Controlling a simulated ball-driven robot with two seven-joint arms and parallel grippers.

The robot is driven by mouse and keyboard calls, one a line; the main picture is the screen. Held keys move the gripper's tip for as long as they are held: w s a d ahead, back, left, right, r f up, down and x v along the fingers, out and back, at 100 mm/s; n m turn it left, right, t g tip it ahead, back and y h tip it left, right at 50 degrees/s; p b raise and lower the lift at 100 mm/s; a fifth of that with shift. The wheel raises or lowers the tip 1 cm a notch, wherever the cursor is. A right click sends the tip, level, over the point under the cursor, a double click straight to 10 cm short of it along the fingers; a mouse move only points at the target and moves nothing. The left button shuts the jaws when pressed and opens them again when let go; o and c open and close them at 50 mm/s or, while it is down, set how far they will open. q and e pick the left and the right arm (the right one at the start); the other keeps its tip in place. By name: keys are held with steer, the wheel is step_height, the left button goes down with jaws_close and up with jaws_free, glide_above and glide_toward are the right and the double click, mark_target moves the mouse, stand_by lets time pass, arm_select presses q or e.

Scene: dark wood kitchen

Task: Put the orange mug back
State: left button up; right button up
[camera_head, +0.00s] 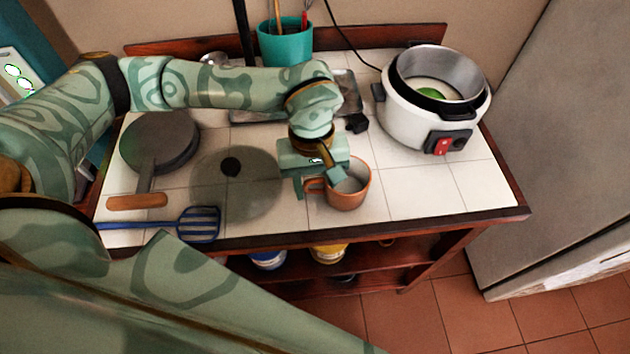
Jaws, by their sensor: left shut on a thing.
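The orange mug (350,197) is upright on or just above the white tiled top, near its front edge and right of the centre. Its handle points left. My left gripper (321,185) reaches over from the left and is shut on the mug at its handle and left rim side. One finger overlaps the mug's near-left rim. I cannot tell whether the mug's base touches the tiles. My right gripper is not in view.
A white rice cooker (407,118) stands at the right. A pan (160,139), a glass lid (236,190) and a blue spatula (198,223) lie at the left. A teal utensil pot (285,46) stands behind. Tiles right of the mug are clear.

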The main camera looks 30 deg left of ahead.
arm_select(q)
steer(key=o, duration=1.3)
steer(key=shift+c, duration=0.2)
step_height(320, 180, up, 12)
steer(key=w+a+p, duration=0.1)
steer(key=p, duration=0.1)
steer(key=shift+w, duration=0.15)
steer(key=shift+a+r, duration=0.1)
